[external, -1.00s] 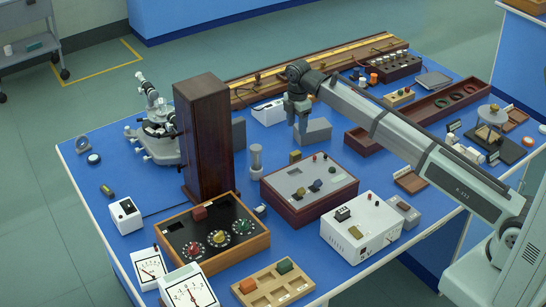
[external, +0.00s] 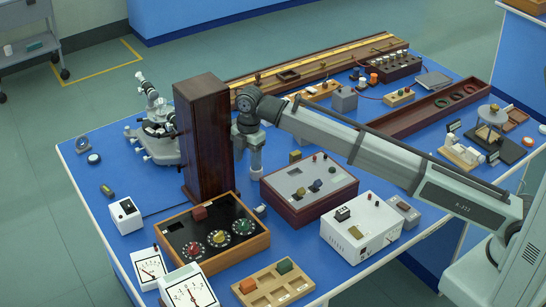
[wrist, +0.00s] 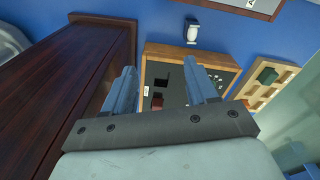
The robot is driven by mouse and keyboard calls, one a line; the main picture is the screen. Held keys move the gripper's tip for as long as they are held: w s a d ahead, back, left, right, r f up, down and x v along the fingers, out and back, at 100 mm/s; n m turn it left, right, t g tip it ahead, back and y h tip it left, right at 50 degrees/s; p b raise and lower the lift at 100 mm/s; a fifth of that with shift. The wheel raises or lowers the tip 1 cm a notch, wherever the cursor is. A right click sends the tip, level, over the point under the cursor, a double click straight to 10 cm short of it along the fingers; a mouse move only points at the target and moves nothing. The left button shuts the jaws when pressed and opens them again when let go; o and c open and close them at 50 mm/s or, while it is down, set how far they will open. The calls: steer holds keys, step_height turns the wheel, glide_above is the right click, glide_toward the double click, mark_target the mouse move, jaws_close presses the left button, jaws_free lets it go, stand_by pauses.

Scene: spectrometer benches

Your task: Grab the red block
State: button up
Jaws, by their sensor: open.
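The red block (external: 199,213) sits at the back edge of the black panel box (external: 178,238), which has a wooden frame and several coloured knobs. In the wrist view the red block (wrist: 157,103) shows between my two fingers, beyond and below them. My gripper (wrist: 161,74) is open with nothing between its fingers. In the external view my gripper (external: 240,148) hangs just right of the tall dark wooden cabinet, partly hidden by it, behind and above the panel box and apart from the block.
The tall cabinet (external: 203,135) stands close beside my gripper and behind the panel box. A grey-topped box (external: 308,178) with knobs lies to the right. A wooden tray (external: 262,297) with green and orange blocks is in front. Two meters (external: 188,290) stand front left.

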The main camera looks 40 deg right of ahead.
steer(key=s+a+r+m+y, duration=0.1)
steer(key=s+a+r+m, duration=0.15)
steer(key=a+m, duration=0.4)
steer(key=m+y, duration=0.3)
steer(key=m, duration=3)
glide_toward(199, 210)
steer(key=x, duration=0.8)
steer(key=shift+f, duration=0.25)
steer(key=shift+c, duration=0.2)
jaws_close()
